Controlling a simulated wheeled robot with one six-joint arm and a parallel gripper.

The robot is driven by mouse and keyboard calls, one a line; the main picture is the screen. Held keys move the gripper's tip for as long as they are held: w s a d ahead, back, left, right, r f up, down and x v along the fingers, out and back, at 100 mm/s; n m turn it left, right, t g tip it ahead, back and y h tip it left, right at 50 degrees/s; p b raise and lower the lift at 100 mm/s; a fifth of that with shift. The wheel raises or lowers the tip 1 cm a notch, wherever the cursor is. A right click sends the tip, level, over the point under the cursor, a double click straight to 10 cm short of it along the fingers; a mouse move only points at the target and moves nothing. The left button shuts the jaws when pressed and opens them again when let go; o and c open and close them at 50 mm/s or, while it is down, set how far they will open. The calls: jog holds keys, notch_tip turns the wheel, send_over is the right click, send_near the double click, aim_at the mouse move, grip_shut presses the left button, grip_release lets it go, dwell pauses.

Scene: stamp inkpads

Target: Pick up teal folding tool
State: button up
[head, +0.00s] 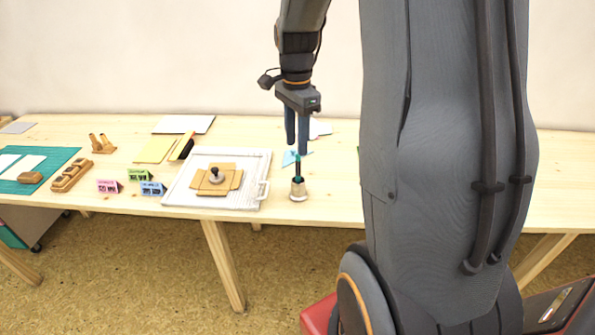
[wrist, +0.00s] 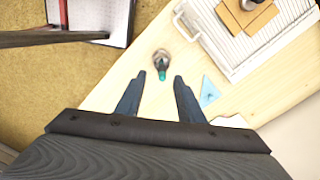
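In the wrist view my gripper (wrist: 160,77) is open, with a clear gap between the fingers and nothing held. I cannot tell whether a finger touches the tool.
A ribbed white tray (head: 187,189) with brown card and a stamp lies left of the cup. A light blue triangular piece (wrist: 208,92) lies beside the fingers. The table's front edge is near the cup.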

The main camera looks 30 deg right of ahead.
jog(key=shift+w+d+f+m, duration=0.1)
jog(key=shift+w+d+m, duration=0.05)
jog(key=shift+d+m, duration=0.15)
jog(key=shift+f, duration=0.35)
jog(key=p, duration=0.2)
send_over(298, 180)
jog(key=shift+w+d+f, duration=0.15)
jog(key=shift+w+f, duration=0.05)
jog(key=shift+f, duration=1.5)
jog(key=shift+w+d+f, duration=0.1)
jog(key=shift+w+f, duration=0.05)
jog(key=shift+f, duration=1.55)
jog(key=shift+c, duration=0.3)
grip_shut()
